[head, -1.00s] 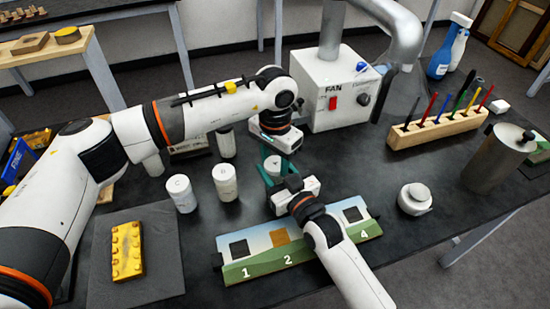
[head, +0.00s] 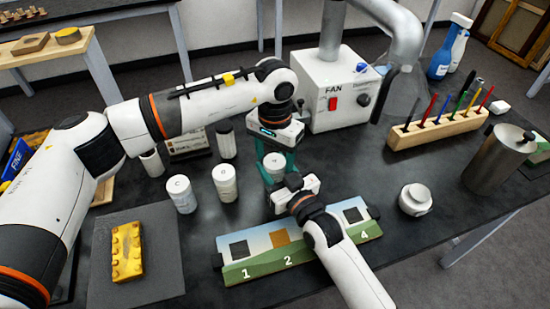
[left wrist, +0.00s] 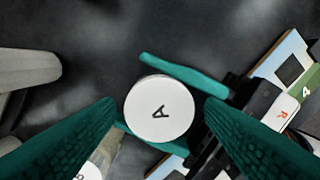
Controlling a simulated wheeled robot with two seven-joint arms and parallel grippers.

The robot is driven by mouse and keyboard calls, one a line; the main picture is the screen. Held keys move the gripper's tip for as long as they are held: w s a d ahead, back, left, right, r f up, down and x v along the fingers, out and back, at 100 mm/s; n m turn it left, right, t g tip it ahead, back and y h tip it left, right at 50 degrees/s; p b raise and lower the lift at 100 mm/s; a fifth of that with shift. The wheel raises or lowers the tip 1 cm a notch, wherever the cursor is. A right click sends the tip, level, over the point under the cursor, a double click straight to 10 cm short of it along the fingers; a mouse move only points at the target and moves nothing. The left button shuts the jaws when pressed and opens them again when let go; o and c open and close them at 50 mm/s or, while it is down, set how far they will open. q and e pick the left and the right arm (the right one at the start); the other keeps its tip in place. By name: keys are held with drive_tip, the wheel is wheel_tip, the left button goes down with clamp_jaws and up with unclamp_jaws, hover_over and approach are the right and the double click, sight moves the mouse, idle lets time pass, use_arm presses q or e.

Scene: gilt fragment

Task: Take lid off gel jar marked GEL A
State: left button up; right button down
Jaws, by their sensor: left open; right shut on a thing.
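The gel jar with a white lid marked A (left wrist: 160,108) stands in the middle of the dark table. It also shows in the head view (head: 273,162), partly hidden between my two grippers. My left gripper (head: 275,150) is above the jar, pointing down. In the left wrist view its green fingers (left wrist: 163,112) are spread on either side of the lid. My right gripper (head: 278,188) is shut around the jar's body from the front. Its green fingers show beside the lid in the left wrist view. The lid sits on the jar.
White jars (head: 180,194) and (head: 225,183) stand left of jar A. A painted panel (head: 255,246) lies in front, under my right arm. A fan box (head: 335,90) stands behind.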

use_arm(q)
wheel_tip(320, 180, up, 3)
drive_tip(key=shift+d+r, duration=0.1)
drive_tip(key=shift+r, duration=0.1)
use_arm(e)
drive_tip(key=shift+d+f, duration=0.1)
drive_tip(key=shift+f, duration=0.5)
use_arm(q)
wheel_tip(320, 180, up, 3)
drive_tip(key=m, duration=0.2)
drive_tip(key=shift+w+f+m, duration=0.1)
drive_tip(key=shift+f+m, duration=0.1)
drive_tip(key=shift+m, duration=0.2)
use_arm(e)
drive_tip(key=shift+r, duration=0.1)
use_arm(q)
drive_tip(key=shift+m, duration=0.3)
wheel_tip(320, 180, down, 8)
drive_tip(key=shift+r, duration=0.15)
drive_tip(key=shift+c, duration=0.4)
drive_tip(key=c, duration=0.9)
drive_tip(key=n, duration=0.3)
drive_tip(key=shift+n, duration=0.3)
drive_tip(key=shift+c, duration=0.2)
